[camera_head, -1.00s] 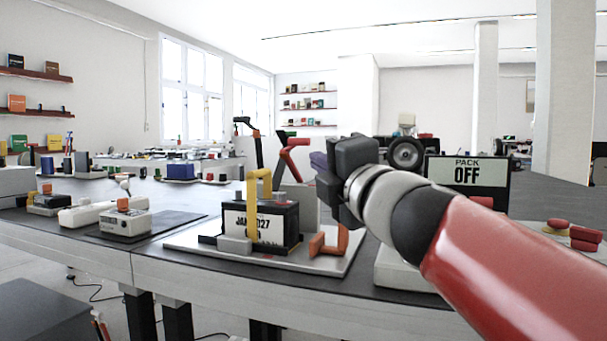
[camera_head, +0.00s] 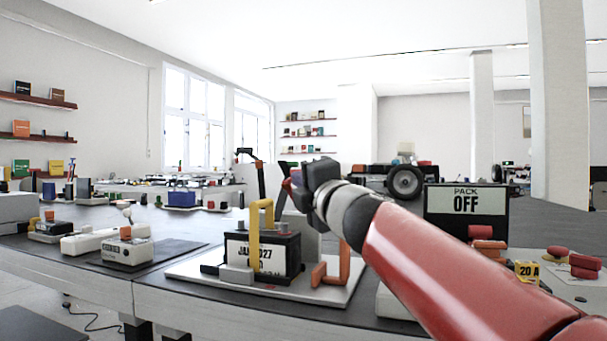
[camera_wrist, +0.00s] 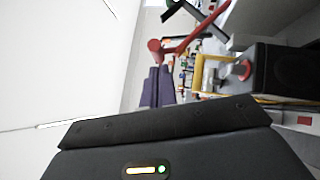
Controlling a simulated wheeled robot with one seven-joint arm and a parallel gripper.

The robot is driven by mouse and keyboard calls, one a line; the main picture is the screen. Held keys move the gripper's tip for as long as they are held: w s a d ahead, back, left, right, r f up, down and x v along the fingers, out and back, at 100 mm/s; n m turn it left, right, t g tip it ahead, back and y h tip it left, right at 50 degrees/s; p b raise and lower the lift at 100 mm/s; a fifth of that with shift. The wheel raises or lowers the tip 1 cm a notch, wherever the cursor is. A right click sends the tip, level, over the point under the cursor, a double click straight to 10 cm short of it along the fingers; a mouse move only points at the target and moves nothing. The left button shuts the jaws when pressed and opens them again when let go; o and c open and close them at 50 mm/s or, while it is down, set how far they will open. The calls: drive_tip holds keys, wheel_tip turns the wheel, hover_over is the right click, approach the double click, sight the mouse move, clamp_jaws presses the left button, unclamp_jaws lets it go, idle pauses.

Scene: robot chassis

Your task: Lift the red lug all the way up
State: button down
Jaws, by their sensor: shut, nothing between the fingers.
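The red lug is a slanted red arm (camera_wrist: 195,35) with a round red knob at its end, raised above the battery in the wrist view. In the head view my gripper mostly hides it. My gripper (camera_wrist: 160,69) is shut and empty, its purple fingers side by side. In the wrist view the fingertips are just short of the red knob; I cannot tell whether they touch. In the head view my gripper (camera_head: 294,182) is above the right side of the black battery (camera_head: 265,255).
A yellow bracket (camera_head: 254,235) stands over the battery, with a raised black arm (camera_head: 260,178) behind it. An orange-red bracket (camera_head: 340,268) stands on the white base plate (camera_head: 205,268). A display (camera_head: 466,200) reading PACK OFF is to the right.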

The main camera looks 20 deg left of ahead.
drive_tip(key=shift+w+r, duration=0.1)
drive_tip(key=shift+w, duration=0.2)
drive_tip(key=shift+r+p, duration=0.15)
drive_tip(key=shift+p, duration=0.15)
